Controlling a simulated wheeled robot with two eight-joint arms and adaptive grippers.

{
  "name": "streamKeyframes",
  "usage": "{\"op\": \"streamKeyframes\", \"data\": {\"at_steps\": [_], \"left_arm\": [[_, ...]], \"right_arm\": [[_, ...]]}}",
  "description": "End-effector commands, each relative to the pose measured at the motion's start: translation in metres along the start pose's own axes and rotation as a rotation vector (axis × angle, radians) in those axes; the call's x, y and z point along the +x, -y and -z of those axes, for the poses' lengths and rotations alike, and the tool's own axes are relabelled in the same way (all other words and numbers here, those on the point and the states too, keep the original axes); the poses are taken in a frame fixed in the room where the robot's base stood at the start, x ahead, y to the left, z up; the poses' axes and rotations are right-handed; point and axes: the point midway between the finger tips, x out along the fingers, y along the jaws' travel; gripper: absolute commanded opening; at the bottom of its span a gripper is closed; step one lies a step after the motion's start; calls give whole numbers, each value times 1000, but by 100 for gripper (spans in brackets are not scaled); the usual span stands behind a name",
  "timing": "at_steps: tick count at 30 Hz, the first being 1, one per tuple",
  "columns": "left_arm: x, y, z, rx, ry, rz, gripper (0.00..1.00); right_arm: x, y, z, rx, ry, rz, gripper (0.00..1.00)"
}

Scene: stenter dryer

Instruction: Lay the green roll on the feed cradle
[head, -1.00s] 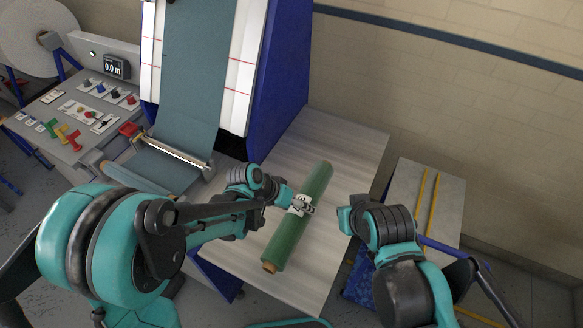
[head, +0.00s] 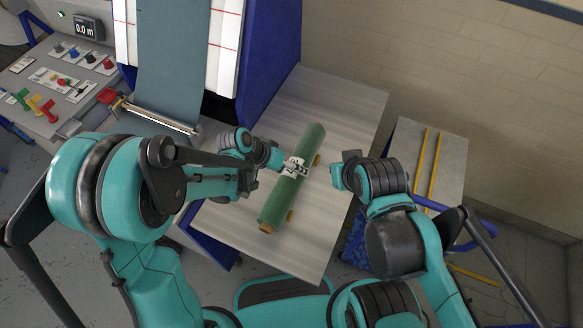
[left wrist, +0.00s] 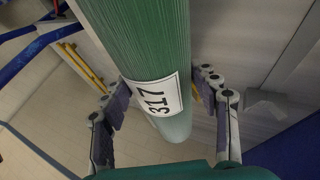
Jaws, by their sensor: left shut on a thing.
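The green roll (head: 283,195) has a white label and a tan core end. It is tilted across the picture over the pale table (head: 235,228). My left gripper (head: 296,167) is shut on the middle of the roll. In the left wrist view the roll (left wrist: 140,40), labelled 317, passes between the fingers of my left gripper (left wrist: 165,115). I cannot make out which part is the feed cradle.
The machine with grey cloth (head: 170,60) and a metal roller (head: 160,120) stands behind the table at left. A control panel (head: 60,85) is at far left. A grey stand with yellow rails (head: 430,165) is at right. The table's far part is clear.

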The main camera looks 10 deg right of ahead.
Motion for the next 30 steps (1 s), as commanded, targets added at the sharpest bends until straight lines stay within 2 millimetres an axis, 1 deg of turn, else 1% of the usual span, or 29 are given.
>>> {"op": "streamKeyframes", "data": {"at_steps": [1,6,20,30], "left_arm": [[6,3,-2,0,-1,-1,5],[13,7,-5,0,-1,-1,5],[13,7,-5,0,-1,-1,5],[19,10,-8,0,-1,-1,5]], "right_arm": [[5,0,-4,0,0,0,0],[9,0,-7,0,0,0,0],[10,0,-7,0,0,0,0],[15,0,-10,0,0,0,0]]}}
